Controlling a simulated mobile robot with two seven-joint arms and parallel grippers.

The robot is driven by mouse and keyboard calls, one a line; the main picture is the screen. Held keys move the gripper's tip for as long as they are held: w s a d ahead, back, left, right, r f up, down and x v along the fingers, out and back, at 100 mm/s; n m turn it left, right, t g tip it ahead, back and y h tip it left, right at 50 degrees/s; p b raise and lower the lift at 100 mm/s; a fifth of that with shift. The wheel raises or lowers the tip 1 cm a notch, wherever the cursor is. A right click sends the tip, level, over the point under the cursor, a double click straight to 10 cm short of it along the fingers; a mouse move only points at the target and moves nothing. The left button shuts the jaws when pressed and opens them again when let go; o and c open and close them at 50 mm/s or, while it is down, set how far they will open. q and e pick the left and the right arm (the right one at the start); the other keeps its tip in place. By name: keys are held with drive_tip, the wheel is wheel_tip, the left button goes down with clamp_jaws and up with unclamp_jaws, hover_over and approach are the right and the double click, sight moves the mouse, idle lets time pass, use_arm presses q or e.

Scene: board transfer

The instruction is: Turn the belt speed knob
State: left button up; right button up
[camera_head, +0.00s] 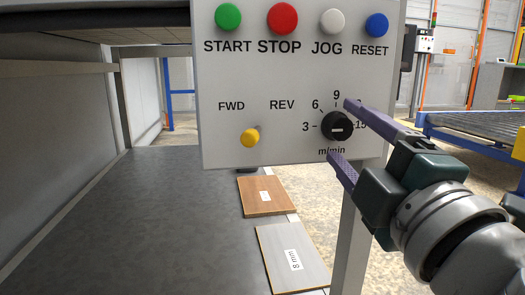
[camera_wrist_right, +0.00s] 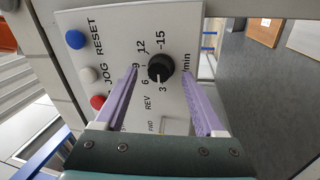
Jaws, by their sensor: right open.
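The belt speed knob (camera_head: 337,126) is black and round with a white mark. It sits at the lower right of a grey control panel (camera_head: 290,75), inside a dial numbered from 3 to 15 over "m/min". I cannot tell the exact setting. My right gripper (camera_head: 340,129) is open, with one purple finger above the knob and one below it. In the right wrist view the knob (camera_wrist_right: 160,67) shows between the open fingers (camera_wrist_right: 158,76), with gaps on both sides; contact is not visible. My left gripper is not in view.
Above the knob are green START (camera_head: 228,16), red STOP (camera_head: 282,18), white JOG (camera_head: 332,22) and blue RESET (camera_head: 377,25) buttons. A yellow FWD/REV switch (camera_head: 250,138) is left of it. Wooden (camera_head: 267,203) and grey (camera_head: 310,275) boards lie below.

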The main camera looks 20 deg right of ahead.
drive_tip(key=b+v, duration=0.3)
drive_tip(key=v, duration=0.6)
drive_tip(key=shift+s, duration=0.15)
